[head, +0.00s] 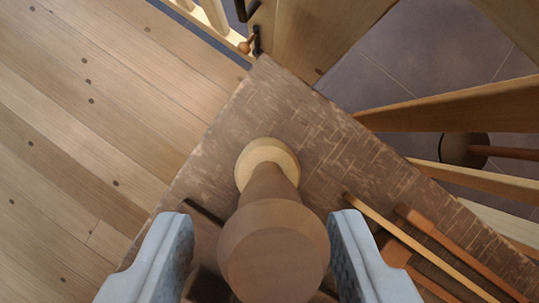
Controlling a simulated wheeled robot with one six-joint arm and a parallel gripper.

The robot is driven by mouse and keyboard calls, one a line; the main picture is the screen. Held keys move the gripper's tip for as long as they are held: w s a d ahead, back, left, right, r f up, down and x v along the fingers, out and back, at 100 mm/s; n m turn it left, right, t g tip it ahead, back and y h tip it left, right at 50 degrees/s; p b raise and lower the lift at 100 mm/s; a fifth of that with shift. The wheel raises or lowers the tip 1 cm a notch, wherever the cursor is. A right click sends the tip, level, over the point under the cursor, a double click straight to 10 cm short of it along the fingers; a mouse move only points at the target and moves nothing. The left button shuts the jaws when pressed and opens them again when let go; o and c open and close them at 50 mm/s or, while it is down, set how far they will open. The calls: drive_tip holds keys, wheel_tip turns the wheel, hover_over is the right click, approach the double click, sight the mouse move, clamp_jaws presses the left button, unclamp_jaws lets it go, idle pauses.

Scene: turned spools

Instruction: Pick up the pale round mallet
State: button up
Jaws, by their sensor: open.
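A turned round wooden piece, which looks like the round mallet (274,250), stands upright on a worn brown bench top in the head view. Its broad brown upper end faces me, its body narrows below, and a pale yellow round part (267,160) shows at its far end. My gripper (262,215) is open, with one grey finger to the left of the brown end and one to the right. The right finger is very close to it; I cannot tell whether it touches. The bench under the near part of the piece is hidden.
Right of my gripper lie a thin pale stick (415,243) and orange-brown wooden tools (450,245). A dark bar shows by the left finger. The bench top (300,115) is bare beyond the piece. Wooden slats and a dark round-headed tool (462,151) are at the right.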

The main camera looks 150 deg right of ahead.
sight(269, 166)
drive_tip(key=x, duration=0.4)
drive_tip(key=shift+w+d+f, duration=0.1)
drive_tip(key=shift+d+f, duration=0.1)
clamp_jaws()
drive_tip(key=shift+r, duration=0.1)
wheel_tip(269, 166, up, 10)
idle(0.4)
drive_tip(key=c, duration=0.7)
unclamp_jaws()
clamp_jaws()
